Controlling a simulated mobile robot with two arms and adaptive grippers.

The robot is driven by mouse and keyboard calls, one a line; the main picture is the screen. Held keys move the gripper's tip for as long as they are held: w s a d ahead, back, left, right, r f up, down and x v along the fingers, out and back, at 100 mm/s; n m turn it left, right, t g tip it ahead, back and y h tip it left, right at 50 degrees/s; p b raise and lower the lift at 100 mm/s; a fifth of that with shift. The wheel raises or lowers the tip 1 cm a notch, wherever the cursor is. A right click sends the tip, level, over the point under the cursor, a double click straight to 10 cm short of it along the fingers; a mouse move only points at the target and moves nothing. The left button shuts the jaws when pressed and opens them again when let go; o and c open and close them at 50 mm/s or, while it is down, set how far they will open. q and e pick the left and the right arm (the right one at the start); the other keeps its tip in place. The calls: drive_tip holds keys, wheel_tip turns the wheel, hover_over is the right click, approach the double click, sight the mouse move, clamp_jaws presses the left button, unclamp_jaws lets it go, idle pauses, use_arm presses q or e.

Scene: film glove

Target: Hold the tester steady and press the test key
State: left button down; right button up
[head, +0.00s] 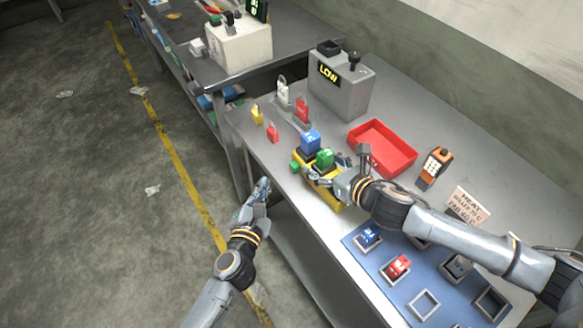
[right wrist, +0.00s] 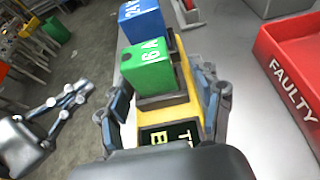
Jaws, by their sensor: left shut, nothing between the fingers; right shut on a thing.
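The tester (head: 331,192) is a yellow unit near the bench's front edge, with a blue block (head: 311,140) and a green block (head: 325,158) on top. In the right wrist view the blocks read "24" and "6A", and a dark display (right wrist: 168,137) shows partly hidden yellow letters. A small green part (head: 296,166), perhaps the test key, is at the tester's left end. My right gripper (head: 330,180) is shut on the tester; its fingers (right wrist: 160,108) flank the body. My left gripper (head: 262,188) is shut and empty, apart from the tester, beside the bench's front edge.
A red tray (head: 382,168) marked "FAULTY" stands behind the tester. A grey box (head: 341,95) reads "LOW". Padlock-like red pieces (head: 302,111) stand to the left. A blue mat (head: 398,308) with framed slots is at the right. Floor lies open around my left arm.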

drive_tip(key=o, duration=1.7)
